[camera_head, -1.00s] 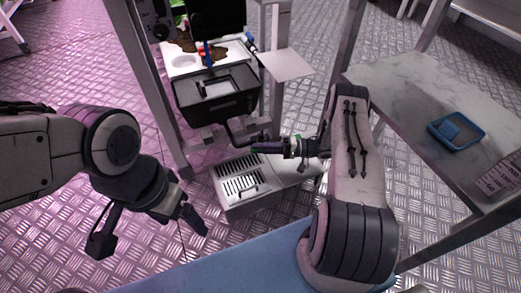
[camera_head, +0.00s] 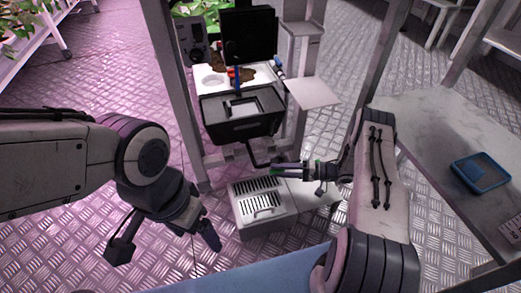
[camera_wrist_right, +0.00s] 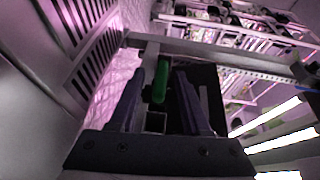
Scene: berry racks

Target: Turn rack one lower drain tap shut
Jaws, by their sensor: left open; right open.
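The rack's black lower tray (camera_head: 215,124) has a dark drain pipe (camera_head: 252,157) bending down from it. In the right wrist view a green tap lever (camera_wrist_right: 160,80) stands between the spread fingers of my right gripper (camera_wrist_right: 158,105), with clear gaps on both sides. In the head view my right gripper (camera_head: 285,170) points left, close to the pipe's lower end. Its fingers hide most of the tap there, and contact cannot be told. My left gripper (camera_head: 165,243) is open and empty, low at the left, away from the rack.
A grey vented box (camera_head: 265,222) stands on the floor below the right gripper. A rack post (camera_head: 175,90) rises left of the tray. A table (camera_head: 455,130) with a blue tray (camera_head: 480,186) is at the right. Metal floor (camera_head: 90,200) is clear at the left.

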